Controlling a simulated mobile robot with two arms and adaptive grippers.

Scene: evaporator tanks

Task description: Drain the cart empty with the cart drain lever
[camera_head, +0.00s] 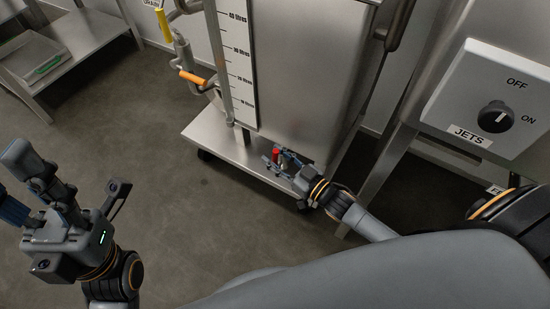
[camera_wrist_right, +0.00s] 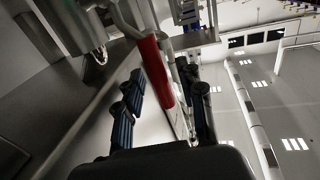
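The steel cart (camera_head: 215,128) stands on a wheeled base, with a tank marked by a litre scale (camera_head: 238,60). A red lever (camera_head: 275,154), likely the cart drain lever, is low at the cart's front. My right gripper (camera_head: 279,163) is at this lever. In the right wrist view the red lever (camera_wrist_right: 157,70) stands between the two dark fingers (camera_wrist_right: 163,98), which are apart with a gap on each side; I cannot tell whether either touches it. My left gripper (camera_head: 72,175) is open and empty at the lower left, away from the cart. The liquid inside the tank is hidden.
An orange valve handle (camera_head: 193,78) and a yellow handle (camera_head: 163,25) are on pipes left of the scale. A JETS knob panel (camera_head: 492,100) is at right, beside a steel leg. The floor between is clear.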

